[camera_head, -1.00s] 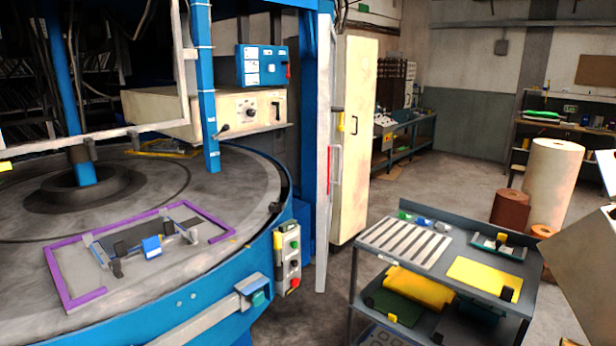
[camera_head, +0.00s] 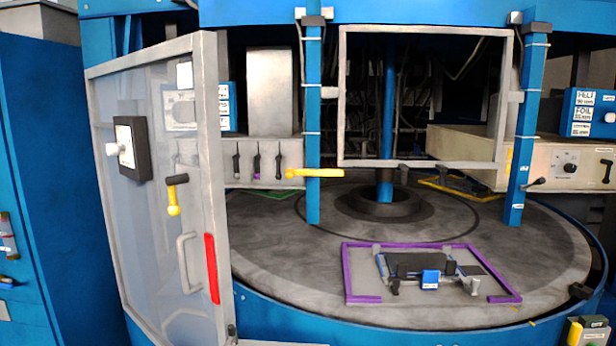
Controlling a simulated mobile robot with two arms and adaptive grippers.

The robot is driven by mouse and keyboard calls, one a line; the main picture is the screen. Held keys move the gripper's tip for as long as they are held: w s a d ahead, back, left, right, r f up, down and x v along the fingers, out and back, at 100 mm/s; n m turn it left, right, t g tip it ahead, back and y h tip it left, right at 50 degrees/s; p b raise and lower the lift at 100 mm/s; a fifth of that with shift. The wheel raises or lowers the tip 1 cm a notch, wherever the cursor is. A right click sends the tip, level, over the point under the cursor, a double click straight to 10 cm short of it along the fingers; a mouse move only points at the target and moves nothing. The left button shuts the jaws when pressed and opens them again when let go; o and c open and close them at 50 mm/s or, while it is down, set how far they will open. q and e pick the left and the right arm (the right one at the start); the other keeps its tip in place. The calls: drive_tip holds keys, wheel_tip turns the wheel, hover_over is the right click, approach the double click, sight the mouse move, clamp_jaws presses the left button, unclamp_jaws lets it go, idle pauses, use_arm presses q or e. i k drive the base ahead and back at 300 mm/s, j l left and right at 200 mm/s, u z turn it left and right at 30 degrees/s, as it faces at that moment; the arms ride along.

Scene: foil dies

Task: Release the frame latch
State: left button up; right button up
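A grey metal frame (camera_head: 425,164) stands upright between two blue posts above the round table. A yellow lever (camera_head: 318,173) lies level across the left post (camera_head: 313,130), its right end close to the frame's lower left corner. I cannot tell whether it touches the frame. A black lever (camera_head: 536,183) shows beside the right post (camera_head: 525,120). A purple frame (camera_head: 347,275) lies flat on the table, around a dark fixture with a blue block (camera_head: 430,279). Neither gripper is in view.
A glazed door (camera_head: 150,230) with a grey handle, a red strip (camera_head: 212,268) and a yellow-and-black lever (camera_head: 174,197) stands at left, in front of the table's left side. The round table (camera_head: 290,270) is mostly bare around the purple frame.

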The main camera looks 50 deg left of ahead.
sight(290, 173)
drive_tip(key=u, duration=1.5)
drive_tip(key=i+j+z, duration=0.2)
drive_tip(key=z, duration=0.3)
drive_tip(key=i+j+z, duration=0.1)
drive_tip(key=j+z, duration=0.4)
